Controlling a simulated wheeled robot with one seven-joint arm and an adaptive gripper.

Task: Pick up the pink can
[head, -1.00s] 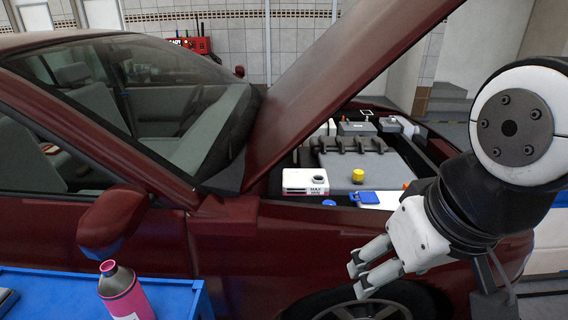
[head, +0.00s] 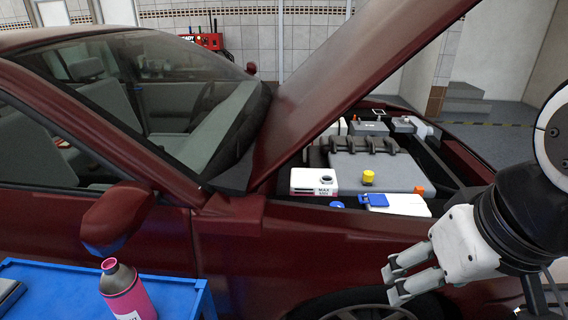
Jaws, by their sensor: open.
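The pink can (head: 128,290) has a grey neck and a dark pink cap. It stands on a blue cart (head: 180,284) at the lower left of the head view, and its bottom is cut off by the frame edge. My gripper (head: 391,283) is at the lower right, in front of the car's fender and wheel. Its two grey fingers are apart, point left and hold nothing. A wide gap lies between my gripper and the can.
A dark red car (head: 160,235) with its hood (head: 345,70) raised fills the middle. Its side mirror (head: 117,218) juts out just above the can. The open engine bay (head: 375,165) is behind my gripper. A dark object (head: 8,293) lies on the cart's left.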

